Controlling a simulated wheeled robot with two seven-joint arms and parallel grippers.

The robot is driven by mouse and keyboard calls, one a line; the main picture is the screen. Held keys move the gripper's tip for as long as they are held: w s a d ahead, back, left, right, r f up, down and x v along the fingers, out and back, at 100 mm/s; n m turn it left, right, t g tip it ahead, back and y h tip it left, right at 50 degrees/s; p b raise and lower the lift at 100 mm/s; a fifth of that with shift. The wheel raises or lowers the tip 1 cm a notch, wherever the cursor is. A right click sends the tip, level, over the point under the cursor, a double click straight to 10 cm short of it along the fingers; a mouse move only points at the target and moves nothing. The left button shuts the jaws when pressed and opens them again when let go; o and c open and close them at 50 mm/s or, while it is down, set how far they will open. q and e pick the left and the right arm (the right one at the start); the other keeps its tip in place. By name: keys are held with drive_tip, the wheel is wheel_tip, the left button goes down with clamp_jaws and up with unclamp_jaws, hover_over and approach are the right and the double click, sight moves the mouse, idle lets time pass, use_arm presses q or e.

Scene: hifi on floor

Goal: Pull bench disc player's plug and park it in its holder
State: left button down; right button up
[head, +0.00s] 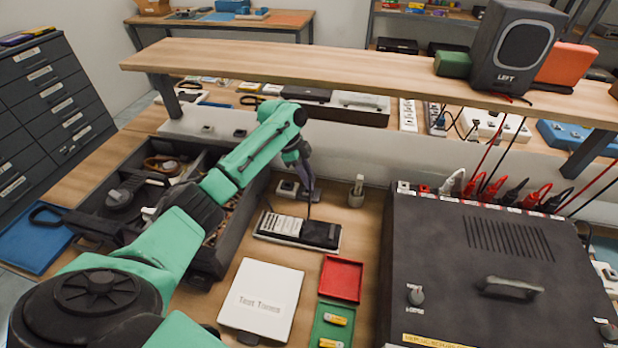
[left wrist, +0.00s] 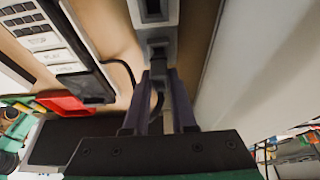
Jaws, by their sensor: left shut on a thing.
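The small disc player (head: 297,230), black with a pale keyed panel, lies on the bench in the head view; its panel edge also shows in the left wrist view (left wrist: 60,50). A dark cable loops from its side toward a dark plug (left wrist: 157,48). My left gripper (left wrist: 156,95) is shut on the plug, with a finger on either side. The plug is at a grey socket block (left wrist: 152,12), also in the head view (head: 287,188); how deep it sits is unclear. A small upright post on a base (head: 356,190), possibly the holder, stands to the right. My right gripper is not in view.
A large black unit (head: 480,265) with red and black leads fills the right. A shelf (head: 330,72) with a speaker (head: 515,45) crosses above. An open dark drawer (head: 215,250) lies left. A white Test Tones box (head: 262,298) and red tray (head: 341,278) lie in front.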

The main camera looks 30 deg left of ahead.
use_arm(q)
drive_tip(key=shift+f+b, duration=0.35)
drive_tip(key=shift+f, duration=0.35)
idle(0.5)
drive_tip(key=c, duration=0.7)
unclamp_jaws()
drive_tip(key=shift+o, duration=0.2)
drive_tip(key=shift+r, duration=0.1)
drive_tip(key=d+p+v, duration=0.1)
drive_tip(key=p+v, duration=0.3)
drive_tip(key=v, duration=1.5)
drive_tip(key=shift+w+d+r, duration=0.2)
drive_tip(key=shift+d+r, duration=0.1)
drive_tip(key=shift+r, duration=0.1)
